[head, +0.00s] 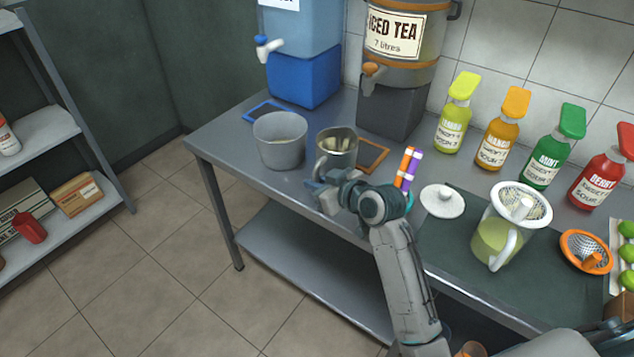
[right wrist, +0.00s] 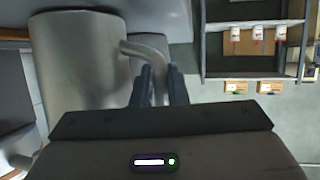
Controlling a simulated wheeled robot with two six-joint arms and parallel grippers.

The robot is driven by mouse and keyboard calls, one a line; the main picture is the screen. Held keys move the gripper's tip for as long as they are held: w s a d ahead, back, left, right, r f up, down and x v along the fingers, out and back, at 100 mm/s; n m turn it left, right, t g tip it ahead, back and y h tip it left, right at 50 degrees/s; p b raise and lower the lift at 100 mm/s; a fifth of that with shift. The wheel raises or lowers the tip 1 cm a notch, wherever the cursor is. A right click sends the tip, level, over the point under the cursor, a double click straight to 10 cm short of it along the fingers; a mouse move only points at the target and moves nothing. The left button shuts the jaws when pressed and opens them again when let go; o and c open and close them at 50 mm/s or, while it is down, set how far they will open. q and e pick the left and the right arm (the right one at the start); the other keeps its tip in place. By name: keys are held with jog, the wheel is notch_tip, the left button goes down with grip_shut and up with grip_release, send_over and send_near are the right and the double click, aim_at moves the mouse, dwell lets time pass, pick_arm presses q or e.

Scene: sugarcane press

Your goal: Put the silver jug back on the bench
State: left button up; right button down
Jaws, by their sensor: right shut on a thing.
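The silver jug (head: 337,150) is at the back left of the bench (head: 222,150), in front of the iced tea dispenser and just right of a grey bucket. It looks upright, with pale contents showing inside its mouth. My right gripper (head: 325,178) is shut on the jug's handle, on the jug's near side. In the right wrist view the jug's body (right wrist: 80,65) stands at the left, and its handle (right wrist: 152,52) runs in between the fingers (right wrist: 158,85). I cannot tell whether the jug's base touches the bench. My left gripper is not in view.
The grey bucket (head: 280,143) stands close left of the jug. An orange-edged slate (head: 372,155) lies to its right, below the iced tea dispenser (head: 400,50). Marker pens (head: 407,168), a white lid (head: 442,202) and a juice pitcher (head: 497,240) are further right.

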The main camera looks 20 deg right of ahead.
jog(key=shift+f, duration=0.1)
jog(key=c, duration=1.4)
grip_release()
jog(key=shift+c, duration=0.2)
jog(key=shift+s, duration=0.1)
jog(key=v, duration=1.2)
jog(key=shift+r+b, duration=0.2)
jog(key=shift+b, duration=0.1)
